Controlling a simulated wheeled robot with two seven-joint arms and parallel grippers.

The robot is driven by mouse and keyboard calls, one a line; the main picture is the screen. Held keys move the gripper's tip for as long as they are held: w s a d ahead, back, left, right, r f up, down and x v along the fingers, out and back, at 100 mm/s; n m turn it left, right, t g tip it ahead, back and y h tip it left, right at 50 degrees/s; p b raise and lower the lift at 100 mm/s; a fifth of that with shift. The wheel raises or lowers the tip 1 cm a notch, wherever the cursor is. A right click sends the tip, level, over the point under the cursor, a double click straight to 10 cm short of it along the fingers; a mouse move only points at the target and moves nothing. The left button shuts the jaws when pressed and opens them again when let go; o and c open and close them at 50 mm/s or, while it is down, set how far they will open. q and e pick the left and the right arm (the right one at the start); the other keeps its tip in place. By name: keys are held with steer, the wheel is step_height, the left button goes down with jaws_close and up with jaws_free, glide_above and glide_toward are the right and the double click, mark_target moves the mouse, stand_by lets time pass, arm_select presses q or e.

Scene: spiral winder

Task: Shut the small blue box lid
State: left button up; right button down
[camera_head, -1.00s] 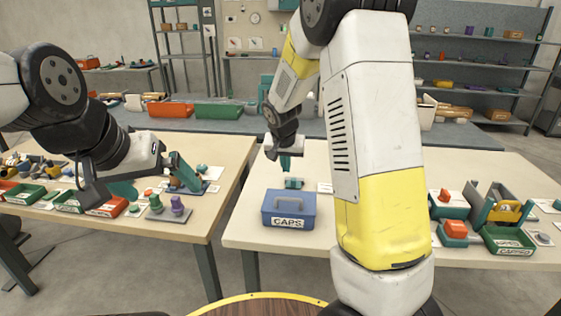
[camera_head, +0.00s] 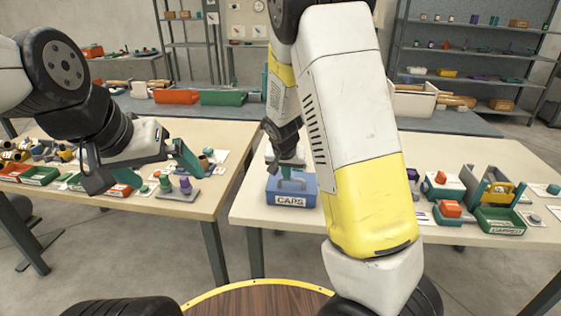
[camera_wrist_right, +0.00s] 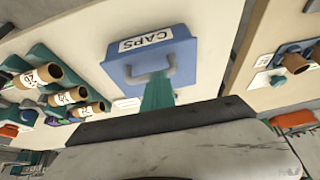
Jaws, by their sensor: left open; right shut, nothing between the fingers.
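The small blue box (camera_head: 291,191) labelled CAPS stands near the front left corner of the right-hand table. Its lid looks down flat, with a grey handle on top; the box also shows in the right wrist view (camera_wrist_right: 195,55). My right gripper (camera_head: 291,172) is above the box, fingers pointing down. In the wrist view its teal fingers (camera_wrist_right: 157,92) are shut and empty, close to the lid by the handle; I cannot tell whether they touch it. My left gripper (camera_head: 135,172) is open and empty over the left table, away from the box.
The left table (camera_head: 190,208) holds green and red trays and purple knobs. Right of the box, beyond my right arm, are teal fixtures and a green tray (camera_head: 500,220). In the wrist view, brown tubes (camera_wrist_right: 65,97) lie beside the box. A gap separates the two tables.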

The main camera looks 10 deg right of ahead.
steer(key=shift+s+a+f, duration=0.2)
steer(key=shift+s+f, duration=0.7)
steer(key=shift+f, duration=0.1)
step_height(320, 180, up, 5)
steer(key=w, duration=0.1)
steer(key=s+a, duration=0.2)
steer(key=s, duration=0.7)
steer(key=s+d+r+n+y, duration=0.1)
steer(key=s+d+r+n, duration=0.1)
steer(key=s+r, duration=0.7)
steer(key=s+d+r+n+t+y, duration=0.1)
steer(key=s+r+n+y, duration=0.1)
steer(key=s+r, duration=0.7)
steer(key=shift+s+d+r+y, duration=0.2)
steer(key=shift+d+r+y, duration=0.05)
steer(key=shift+d+y, duration=0.1)
